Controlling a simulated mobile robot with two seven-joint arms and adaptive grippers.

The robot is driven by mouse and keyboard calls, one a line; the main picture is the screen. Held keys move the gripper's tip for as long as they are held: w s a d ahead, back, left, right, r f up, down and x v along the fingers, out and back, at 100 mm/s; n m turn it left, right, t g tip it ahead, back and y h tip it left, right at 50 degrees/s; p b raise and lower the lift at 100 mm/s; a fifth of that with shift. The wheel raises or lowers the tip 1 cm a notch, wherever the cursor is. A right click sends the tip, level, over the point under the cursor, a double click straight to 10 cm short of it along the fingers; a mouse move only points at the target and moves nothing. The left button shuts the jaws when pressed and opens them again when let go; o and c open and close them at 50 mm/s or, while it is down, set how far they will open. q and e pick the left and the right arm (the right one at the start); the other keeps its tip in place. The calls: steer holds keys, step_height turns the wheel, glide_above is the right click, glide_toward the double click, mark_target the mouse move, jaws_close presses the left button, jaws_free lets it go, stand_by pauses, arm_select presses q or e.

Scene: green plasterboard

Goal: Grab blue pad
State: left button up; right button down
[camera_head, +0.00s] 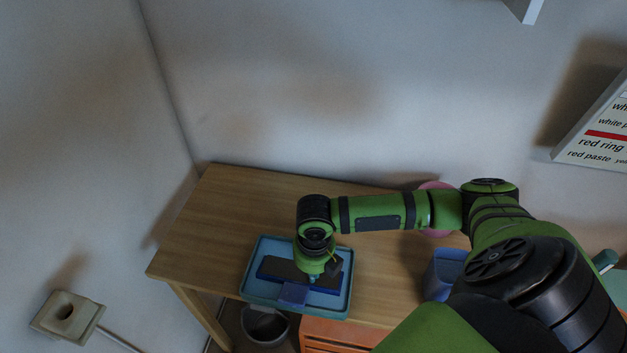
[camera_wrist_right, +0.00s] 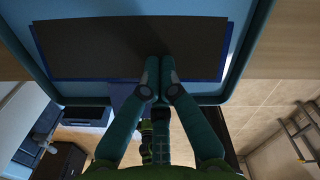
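The blue pad (camera_head: 270,277) is a flat slab with a dark grey top and blue edges, lying in a light-blue tray (camera_head: 258,252) on the wooden table. In the right wrist view the pad (camera_wrist_right: 95,48) spans the top, with its blue edge showing around the dark face. My right gripper (camera_head: 314,278) points down over the pad. In the wrist view the right gripper's fingertips (camera_wrist_right: 160,64) are together over the pad's dark face, with nothing seen between them. Whether they touch the pad is unclear. My left gripper is not in view.
A purple-blue piece (camera_head: 293,293) sits at the tray's front edge. A blue container (camera_head: 442,275) stands right of the tray, and a pink round object (camera_head: 436,188) is partly behind my arm. A grey bin (camera_head: 265,325) and orange drawers (camera_head: 335,335) are below. The table's left side is clear.

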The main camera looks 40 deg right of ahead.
steer(key=shift+s+a+f, duration=0.1)
steer(key=shift+s+f, duration=0.1)
steer(key=shift+s, duration=0.3)
steer(key=shift+s+a+f, duration=0.1)
steer(key=shift+s+f, duration=0.1)
steer(key=shift+s, duration=0.3)
steer(key=shift+w+d+r, duration=0.1)
steer(key=shift+w+r+p, duration=0.15)
steer(key=shift+r+p, duration=0.45)
steer(key=shift+p, duration=0.4)
steer(key=shift+d, duration=0.1)
